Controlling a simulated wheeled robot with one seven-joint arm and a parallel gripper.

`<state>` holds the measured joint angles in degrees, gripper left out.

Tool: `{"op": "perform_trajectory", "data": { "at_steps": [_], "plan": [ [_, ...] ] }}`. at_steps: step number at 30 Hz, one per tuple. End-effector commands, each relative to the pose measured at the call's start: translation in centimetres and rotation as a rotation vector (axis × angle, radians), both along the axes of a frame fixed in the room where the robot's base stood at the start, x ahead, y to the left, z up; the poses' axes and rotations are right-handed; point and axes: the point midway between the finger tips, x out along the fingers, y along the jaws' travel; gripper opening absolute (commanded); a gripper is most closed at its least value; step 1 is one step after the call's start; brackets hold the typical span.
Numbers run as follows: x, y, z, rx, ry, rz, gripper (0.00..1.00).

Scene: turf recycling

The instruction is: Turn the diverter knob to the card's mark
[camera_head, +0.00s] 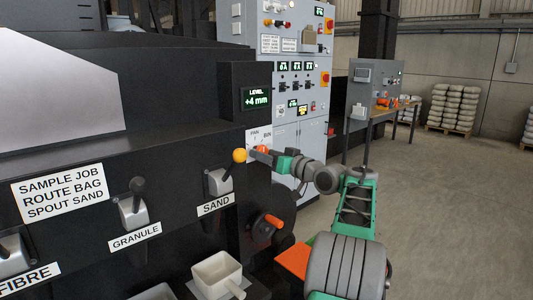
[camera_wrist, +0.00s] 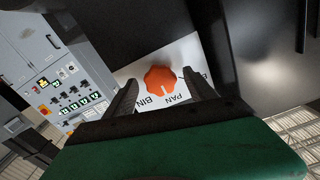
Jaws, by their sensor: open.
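The orange lobed diverter knob (camera_wrist: 160,80) sits on a white plate (camera_wrist: 190,52) in the wrist view. The plate reads BIN and PAN, with a third label partly hidden by a finger. A pale mark on the knob's edge faces toward the PAN side. In the head view the knob (camera_head: 262,149) is partly hidden by my gripper (camera_head: 256,153). My gripper (camera_wrist: 161,86) is open, with one finger on each side of the knob; contact cannot be told. The card (camera_head: 60,192) reads SAMPLE JOB, ROUTE BAG, SPOUT SAND.
The yellow-tipped SAND lever (camera_head: 239,156) is close left of my gripper. The GRANULE lever (camera_head: 137,190) is farther left. An orange-handled valve (camera_head: 270,223) and a white scoop (camera_head: 217,275) are below. A grey control cabinet (camera_head: 290,60) stands behind.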

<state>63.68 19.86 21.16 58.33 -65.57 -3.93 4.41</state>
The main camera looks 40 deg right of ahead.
Motion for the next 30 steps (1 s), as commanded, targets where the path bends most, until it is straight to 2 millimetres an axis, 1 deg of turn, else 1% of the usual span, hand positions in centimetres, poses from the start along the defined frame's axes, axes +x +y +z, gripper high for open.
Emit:
{"op": "perform_trajectory", "data": {
  "at_steps": [5, 27, 30],
  "plan": [
    [-0.02, 0.01, -0.03, -0.001, 0.0, 0.0, 0.64],
    [-0.05, 0.01, -0.02, -0.001, 0.001, 0.0, 0.03],
    [-0.05, 0.01, -0.04, -0.002, 0.001, 0.0, 0.02]
  ]
}}
